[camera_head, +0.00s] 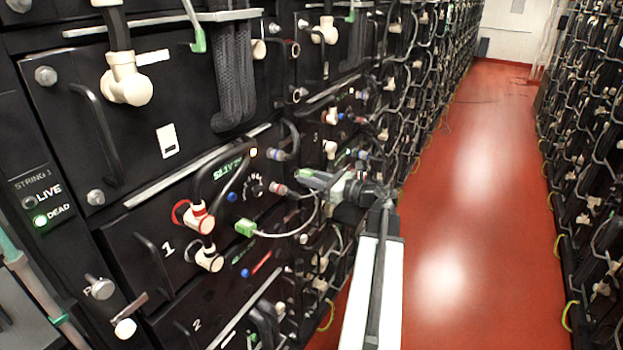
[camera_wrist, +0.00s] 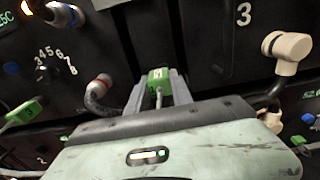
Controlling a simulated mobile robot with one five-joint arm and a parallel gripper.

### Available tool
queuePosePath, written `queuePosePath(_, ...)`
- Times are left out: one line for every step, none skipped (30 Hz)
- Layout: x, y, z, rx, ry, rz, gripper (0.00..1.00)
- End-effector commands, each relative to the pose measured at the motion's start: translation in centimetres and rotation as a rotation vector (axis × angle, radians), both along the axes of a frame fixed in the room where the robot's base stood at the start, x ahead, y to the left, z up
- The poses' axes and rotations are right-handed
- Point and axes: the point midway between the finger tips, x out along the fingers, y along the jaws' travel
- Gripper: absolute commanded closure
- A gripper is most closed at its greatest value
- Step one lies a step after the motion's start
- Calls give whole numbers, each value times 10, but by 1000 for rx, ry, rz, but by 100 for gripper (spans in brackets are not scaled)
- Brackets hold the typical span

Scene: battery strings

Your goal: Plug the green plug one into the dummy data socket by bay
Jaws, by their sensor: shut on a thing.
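My gripper (camera_head: 308,180) reaches left toward the battery rack from the aisle side. In the wrist view my gripper (camera_wrist: 158,82) is shut on a small green plug (camera_wrist: 158,74) with a pale mark on its top. A grey cable runs back from this plug between the jaws. The plug's front end points at the dark panel, and I cannot tell whether it touches it. Another green plug (camera_head: 246,228) with a pale cable sits at the front of bay 1; a green plug (camera_wrist: 24,111) also shows at the left of the wrist view. I cannot pick out the dummy data socket.
Cream elbow connectors (camera_head: 201,218) and black cables stick out from the rack. The red aisle floor (camera_head: 470,220) is clear.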

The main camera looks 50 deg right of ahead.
Motion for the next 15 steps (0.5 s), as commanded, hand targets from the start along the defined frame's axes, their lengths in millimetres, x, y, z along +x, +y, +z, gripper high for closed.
queuePosePath(1, 0, 0, 0, 0, 0, 100)
queuePosePath(2, 0, 0, 0, 0, 0, 100)
queuePosePath(3, 1, 0, 0, 0, 0, 100)
queuePosePath(4, 1, 0, 0, 0, 0, 100)
queuePosePath(5, 1, 0, 0, 0, 0, 100)
queuePosePath(6, 1, 0, 0, 0, -1, 100)
queuePosePath(6, 1, 0, 0, 0, -1, 100)
queuePosePath(7, 1, 0, 0, 0, -1, 100)
queuePosePath(8, 2, 0, 0, 0, -1, 71)
queuePosePath(7, 2, 0, 0, 0, -1, 62)
queuePosePath(7, 2, 0, 0, 0, -1, 54)
queuePosePath(7, 2, 0, 0, 0, -1, 48)
queuePosePath(7, 2, 0, 0, 0, -1, 48)
queuePosePath(7, 2, 0, 0, 0, -1, 48)
queuePosePath(7, 2, 0, 0, 0, -1, 48)
